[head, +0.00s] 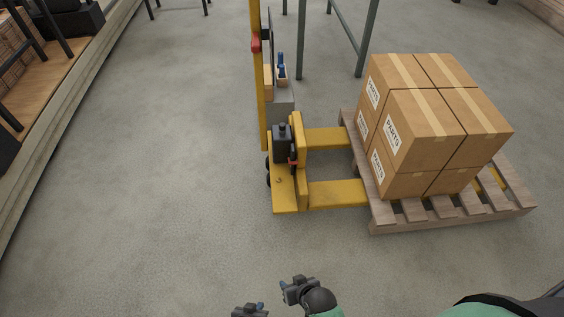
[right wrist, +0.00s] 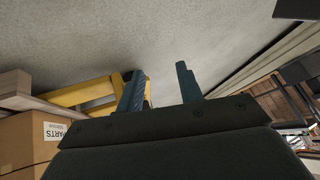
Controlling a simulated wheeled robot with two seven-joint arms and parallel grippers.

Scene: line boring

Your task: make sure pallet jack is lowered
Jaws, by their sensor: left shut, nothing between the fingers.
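The yellow pallet jack (head: 288,190) stands in the middle of the head view, its tall handle upright (head: 257,100). A small red-tipped lever (head: 293,160) sits by its dark pump unit (head: 282,142). Its two forks (head: 335,193) run right into the wooden pallet (head: 385,222); I cannot tell the fork height. In the right wrist view part of the yellow jack (right wrist: 85,92) shows beside the pallet.
Several taped cardboard boxes marked PARTS (head: 430,120) are stacked on the pallet. A grey metal frame (head: 365,40) stands behind the jack. A raised ledge (head: 70,100) runs along the left. The grey floor between me and the jack is clear.

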